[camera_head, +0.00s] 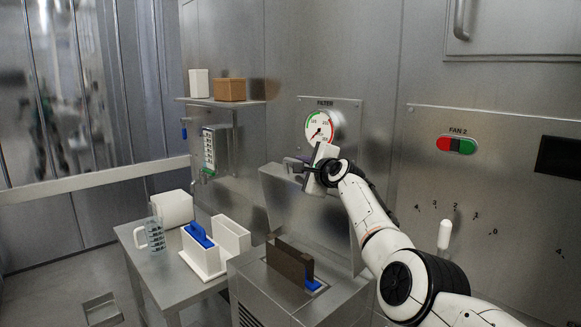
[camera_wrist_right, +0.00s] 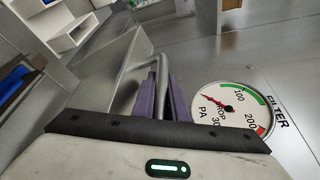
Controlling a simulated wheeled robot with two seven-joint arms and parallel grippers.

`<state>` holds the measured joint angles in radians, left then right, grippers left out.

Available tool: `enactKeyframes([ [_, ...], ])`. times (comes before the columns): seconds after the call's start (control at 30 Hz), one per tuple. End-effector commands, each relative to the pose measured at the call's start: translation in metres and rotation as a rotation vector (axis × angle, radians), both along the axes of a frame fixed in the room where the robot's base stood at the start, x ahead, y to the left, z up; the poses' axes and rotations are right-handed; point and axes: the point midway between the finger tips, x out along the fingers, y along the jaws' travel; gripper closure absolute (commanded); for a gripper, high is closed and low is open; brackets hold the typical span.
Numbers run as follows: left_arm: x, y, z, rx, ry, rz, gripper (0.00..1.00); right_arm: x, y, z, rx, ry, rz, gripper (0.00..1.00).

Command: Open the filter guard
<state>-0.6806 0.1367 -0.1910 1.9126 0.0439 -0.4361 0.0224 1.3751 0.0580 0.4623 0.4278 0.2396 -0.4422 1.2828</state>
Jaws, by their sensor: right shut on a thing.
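The filter guard (camera_head: 305,218) is a grey metal flap at the filter box. It stands raised, leaning toward the wall, with the box top uncovered in front of it. It also shows in the right wrist view (camera_wrist_right: 105,75). My right gripper (camera_head: 303,164) is at the guard's upper edge. In the right wrist view its purple fingers (camera_wrist_right: 160,97) are closed around the guard's bent metal handle (camera_wrist_right: 160,68). A dark brown filter (camera_head: 288,259) with a blue tab stands in the box's top opening. My left gripper is not in view.
A round FILTER gauge (camera_head: 319,127) is on the wall just above my right gripper. A shelf (camera_head: 222,101) with two boxes hangs above. A FAN 2 panel (camera_head: 500,190) is at right.

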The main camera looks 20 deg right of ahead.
Motion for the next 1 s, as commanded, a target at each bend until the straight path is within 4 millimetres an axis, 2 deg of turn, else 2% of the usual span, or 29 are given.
enactKeyframes([
  [0.2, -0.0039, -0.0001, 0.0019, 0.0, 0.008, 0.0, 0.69, -0.0011, -0.0077, -0.0049, 0.04, 0.028, 0.005, 1.0],
  [0.6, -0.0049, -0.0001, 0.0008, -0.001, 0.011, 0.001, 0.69, -0.0013, -0.0084, -0.008, 0.046, 0.035, 0.007, 1.0],
  [0.63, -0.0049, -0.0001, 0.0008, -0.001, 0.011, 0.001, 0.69, -0.0014, -0.0083, -0.0082, 0.045, 0.035, 0.006, 0.86],
  [0.67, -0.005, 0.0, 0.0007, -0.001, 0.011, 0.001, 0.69, -0.0014, -0.0083, -0.0082, 0.045, 0.035, 0.006, 0.81],
  [1.0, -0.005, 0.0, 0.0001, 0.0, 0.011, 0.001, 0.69, -0.0021, -0.0093, -0.0065, 0.043, 0.031, 0.005, 0.8],
])
